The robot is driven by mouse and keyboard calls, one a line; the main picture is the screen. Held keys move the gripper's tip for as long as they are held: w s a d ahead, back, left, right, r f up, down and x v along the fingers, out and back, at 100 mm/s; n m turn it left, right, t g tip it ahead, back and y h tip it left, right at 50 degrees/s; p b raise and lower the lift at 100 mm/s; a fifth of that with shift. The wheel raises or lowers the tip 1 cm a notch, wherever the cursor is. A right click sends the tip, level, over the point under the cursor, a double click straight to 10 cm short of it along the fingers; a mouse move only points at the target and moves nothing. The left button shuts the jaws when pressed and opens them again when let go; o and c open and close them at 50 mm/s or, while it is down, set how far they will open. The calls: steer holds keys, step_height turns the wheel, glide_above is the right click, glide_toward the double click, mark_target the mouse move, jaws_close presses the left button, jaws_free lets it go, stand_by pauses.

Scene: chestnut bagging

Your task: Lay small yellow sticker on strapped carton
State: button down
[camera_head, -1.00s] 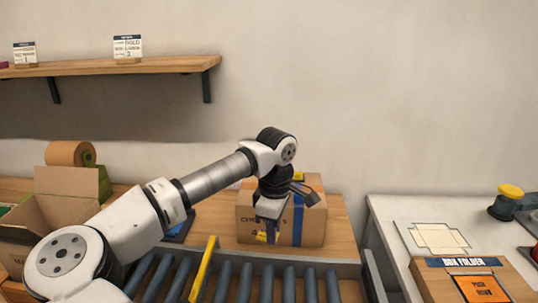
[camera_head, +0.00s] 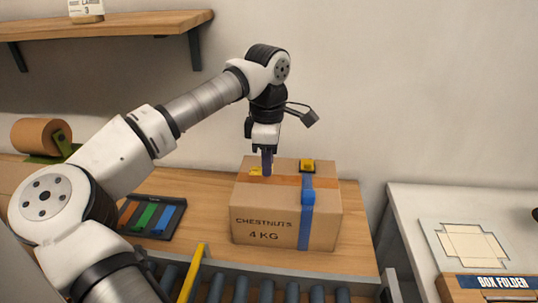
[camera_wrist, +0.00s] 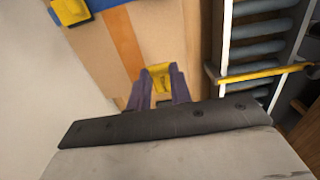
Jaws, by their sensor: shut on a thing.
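The strapped carton (camera_head: 270,218) stands on the wooden bench, marked "CHESTNUTS 4 KG", with a blue strap (camera_head: 306,225) on its right side. My gripper (camera_head: 266,170) points down at the left part of the carton's top. It is shut on the small yellow sticker (camera_head: 256,171), which shows between the purple fingers in the wrist view (camera_wrist: 160,76). The sticker is at or just above the top; I cannot tell whether it touches. A brown tape strip (camera_wrist: 122,40) runs along the top beside it.
A yellow and dark block (camera_head: 307,166) sits on the carton's top near the strap. A roller conveyor with a yellow bar (camera_head: 193,272) runs in front. A tray of coloured strips (camera_head: 153,217) lies left of the carton. A box folder (camera_head: 490,283) stands at right.

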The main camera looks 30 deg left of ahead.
mark_target(269, 194)
steer(key=shift+s+f+b, duration=0.1)
steer(key=shift+f+b, duration=0.25)
steer(key=shift+f, duration=0.25)
steer(key=shift+f+b, duration=1.75)
steer(key=shift+f, duration=0.85)
steer(key=shift+d, duration=0.15)
steer(key=c, duration=1.2)
jaws_free()
steer(key=shift+r+p, duration=2.4)
steer(key=shift+r, duration=1.1)
